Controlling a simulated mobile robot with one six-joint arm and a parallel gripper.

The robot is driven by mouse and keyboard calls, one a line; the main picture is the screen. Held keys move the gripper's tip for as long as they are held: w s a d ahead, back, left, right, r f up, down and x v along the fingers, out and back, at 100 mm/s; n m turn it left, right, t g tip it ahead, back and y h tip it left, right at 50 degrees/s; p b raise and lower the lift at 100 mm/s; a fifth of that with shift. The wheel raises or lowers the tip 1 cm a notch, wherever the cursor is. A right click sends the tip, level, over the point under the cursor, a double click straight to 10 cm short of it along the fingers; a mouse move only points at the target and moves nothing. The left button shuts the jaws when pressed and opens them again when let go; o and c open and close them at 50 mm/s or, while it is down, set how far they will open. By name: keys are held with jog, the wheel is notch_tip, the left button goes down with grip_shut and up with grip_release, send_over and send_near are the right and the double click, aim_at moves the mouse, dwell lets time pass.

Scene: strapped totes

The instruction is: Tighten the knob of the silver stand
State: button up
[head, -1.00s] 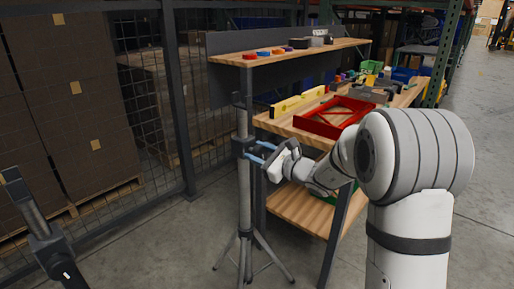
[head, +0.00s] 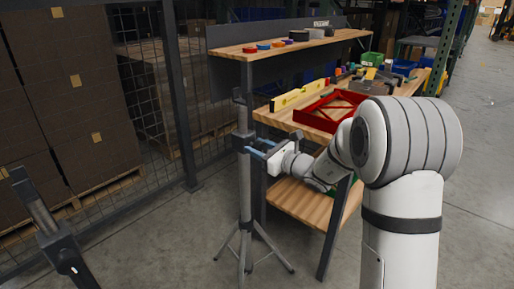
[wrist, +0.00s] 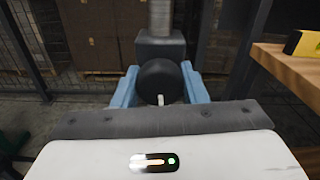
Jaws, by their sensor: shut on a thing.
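The silver stand (head: 244,190) is a grey upright pole on spread tripod legs, standing on the floor left of the workbench. It has a dark collar (head: 240,141) partway up, which shows as a dark block (wrist: 161,49) in the wrist view. The knob (wrist: 159,82) is round and black, with a white mark at its lower edge. My gripper (head: 258,149) reaches the collar from the right. In the wrist view its blue fingers (wrist: 160,86) are on both sides of the knob, shut on it. The knob is hidden in the head view.
The wooden workbench (head: 285,121) stands close behind and right, carrying a yellow level (head: 298,94) and a red tray (head: 325,124). A dark post (head: 45,222) rises at the near left. A mesh fence (head: 150,90) and stacked boxes are behind. Floor at right is clear.

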jog(key=o, duration=1)
jog(key=shift+d, duration=0.1)
jog(key=shift+d, duration=0.1)
jog(key=p+v, duration=0.1)
jog(key=v, duration=0.6)
jog(key=shift+s+d, duration=0.25)
